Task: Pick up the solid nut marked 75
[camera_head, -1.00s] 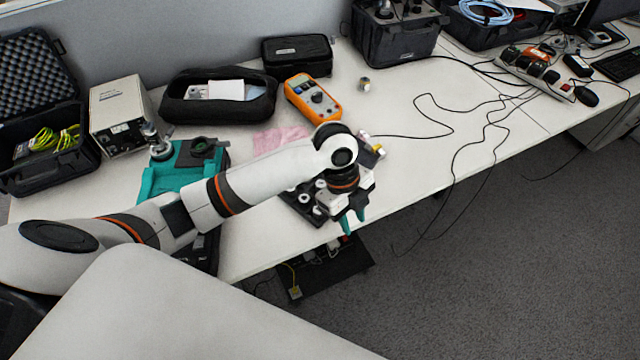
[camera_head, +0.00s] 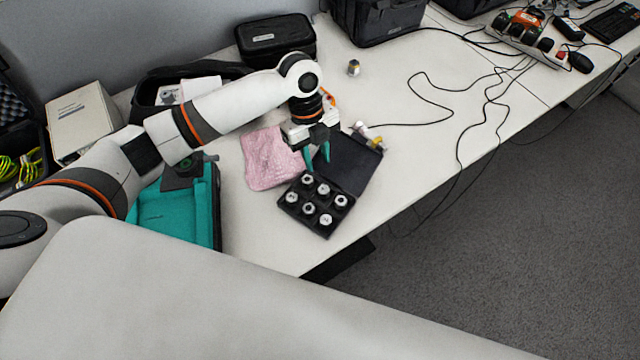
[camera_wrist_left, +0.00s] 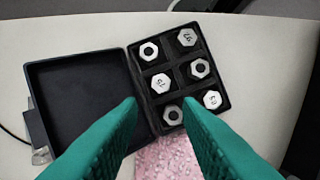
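The nut marked 75 (camera_wrist_left: 160,83) looks solid, with no hole. In the wrist view it sits in the middle slot of the row beside the lid of a black case (camera_wrist_left: 228,103); in the head view this is the nut (camera_head: 323,189) in the middle of the lid-side row. My left gripper (camera_head: 318,162) is above the case near the lid side, teal fingers pointing down, apart and empty. In the wrist view its fingertips (camera_wrist_left: 159,105) frame the lower part of the case, with the 75 nut just beyond them. My right gripper is not in view.
Other hexagonal nuts fill the case, some holed (camera_wrist_left: 200,68), some marked (camera_wrist_left: 187,38). The open lid (camera_head: 353,160) lies toward the back right. A pink cloth (camera_head: 270,160) is left of the case. A small metal piece (camera_head: 353,68) stands farther back. The table front edge is close.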

